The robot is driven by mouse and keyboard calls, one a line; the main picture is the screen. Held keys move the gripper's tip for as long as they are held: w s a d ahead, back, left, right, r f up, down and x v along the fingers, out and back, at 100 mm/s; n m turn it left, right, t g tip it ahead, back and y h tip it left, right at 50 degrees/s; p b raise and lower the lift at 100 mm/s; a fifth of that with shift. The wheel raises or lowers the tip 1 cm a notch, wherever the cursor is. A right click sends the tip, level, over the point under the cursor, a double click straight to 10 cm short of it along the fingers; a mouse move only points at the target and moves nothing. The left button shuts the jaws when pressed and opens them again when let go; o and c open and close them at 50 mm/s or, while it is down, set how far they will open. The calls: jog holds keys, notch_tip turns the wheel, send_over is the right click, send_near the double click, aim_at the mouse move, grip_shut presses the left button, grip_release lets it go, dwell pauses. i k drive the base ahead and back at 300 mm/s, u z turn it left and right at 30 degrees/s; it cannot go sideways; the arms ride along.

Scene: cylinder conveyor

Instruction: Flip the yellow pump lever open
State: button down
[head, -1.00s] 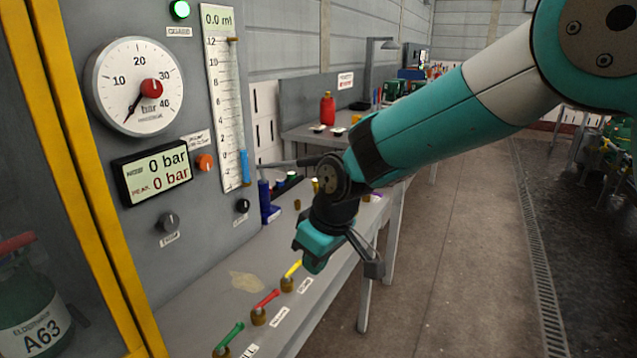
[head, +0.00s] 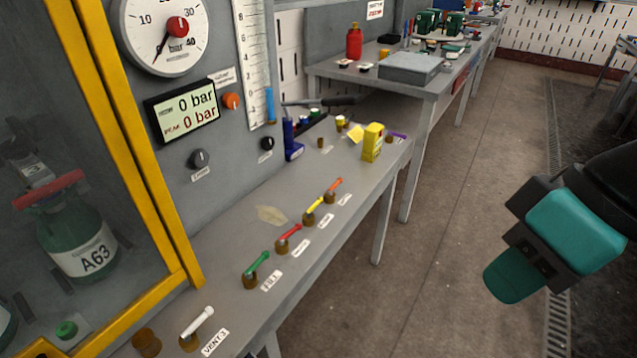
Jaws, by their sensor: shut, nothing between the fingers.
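The yellow lever (head: 315,206) sits on a brass valve base on the grey bench, in a row of coloured levers. It slants up to the right, between the red lever (head: 289,236) and the orange lever (head: 335,185). Its small white label is too small to read. My gripper (head: 514,277) is at the right of the head view, over the floor, well to the right of the bench and apart from all levers. It is shut and holds nothing.
A green lever (head: 257,264) and a white lever (head: 198,324) stand nearer in the row. A yellow box (head: 373,141) stands beyond the orange lever. The gauge panel (head: 215,170) rises behind the bench. The floor (head: 430,230) between gripper and bench is clear.

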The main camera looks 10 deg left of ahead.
aim_at(320, 200)
jog(key=z, duration=0.3)
jog(key=i, duration=0.5)
jog(key=u, duration=2.15)
jog(key=i, duration=0.5)
jog(key=u, duration=0.05)
